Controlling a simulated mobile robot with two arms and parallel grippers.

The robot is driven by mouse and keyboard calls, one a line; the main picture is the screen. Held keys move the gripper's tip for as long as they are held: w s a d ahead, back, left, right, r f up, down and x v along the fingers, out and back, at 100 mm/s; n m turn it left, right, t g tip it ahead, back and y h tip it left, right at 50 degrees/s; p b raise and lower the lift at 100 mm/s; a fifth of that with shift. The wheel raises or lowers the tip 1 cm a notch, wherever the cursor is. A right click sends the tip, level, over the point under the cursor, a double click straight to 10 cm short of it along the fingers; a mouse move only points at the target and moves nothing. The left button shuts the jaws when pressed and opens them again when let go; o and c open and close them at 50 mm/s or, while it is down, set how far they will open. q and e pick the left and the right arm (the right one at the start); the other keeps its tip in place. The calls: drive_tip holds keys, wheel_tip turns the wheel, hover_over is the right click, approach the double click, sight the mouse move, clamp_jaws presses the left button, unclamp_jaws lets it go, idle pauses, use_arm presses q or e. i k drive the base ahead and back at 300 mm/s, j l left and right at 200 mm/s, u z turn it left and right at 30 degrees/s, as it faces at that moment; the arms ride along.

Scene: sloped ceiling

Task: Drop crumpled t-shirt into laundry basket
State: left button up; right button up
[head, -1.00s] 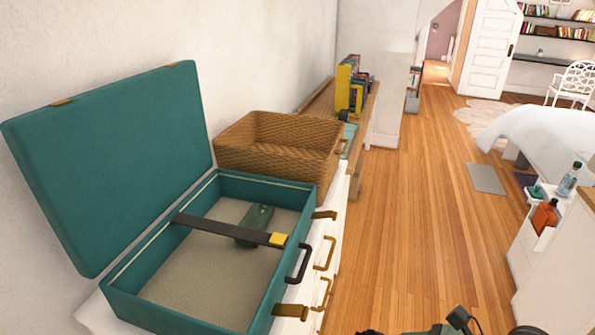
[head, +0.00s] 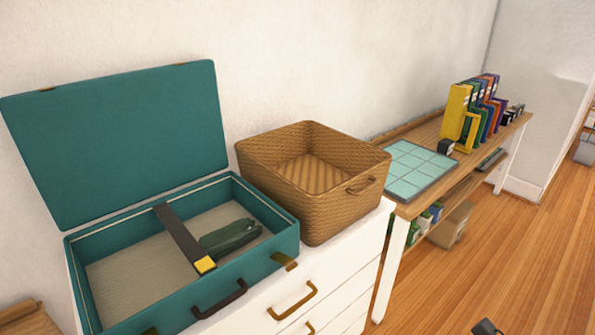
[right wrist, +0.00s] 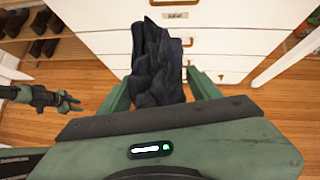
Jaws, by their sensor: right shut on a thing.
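The wicker laundry basket (head: 270,155) stands upright on a white dresser, to the right of an open teal suitcase. It looks empty inside. My right gripper (right wrist: 168,90) is shut on a dark blue-grey crumpled t-shirt (right wrist: 157,65), which bunches up between its fingers. In the right wrist view the shirt is in front of the white dresser drawers. My left gripper (right wrist: 70,102) shows small at the left of that view, apart from the shirt, over the wooden floor. It is too small to tell whether it is open.
The teal suitcase (head: 88,252) has its lid up; a dark strap and a dark green item (head: 230,238) lie inside. The white dresser (head: 345,262) has brass handles. A wooden desk (head: 410,205) with a tiled board and binders stands right of it.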

sight(315, 188)
drive_tip(key=i+l+u, duration=0.25)
drive_tip(key=l, duration=0.2)
drive_tip(key=i+l+u, duration=0.2)
drive_tip(key=l, duration=0.3)
drive_tip(key=i+l+u, duration=0.1)
drive_tip(key=l+u, duration=0.15)
drive_tip(key=l, duration=0.25)
drive_tip(key=i+l+u, duration=0.2)
drive_tip(key=l, duration=0.3)
drive_tip(key=l+u, duration=0.25)
drive_tip(key=l, duration=0.25)
drive_tip(key=k, duration=0.05)
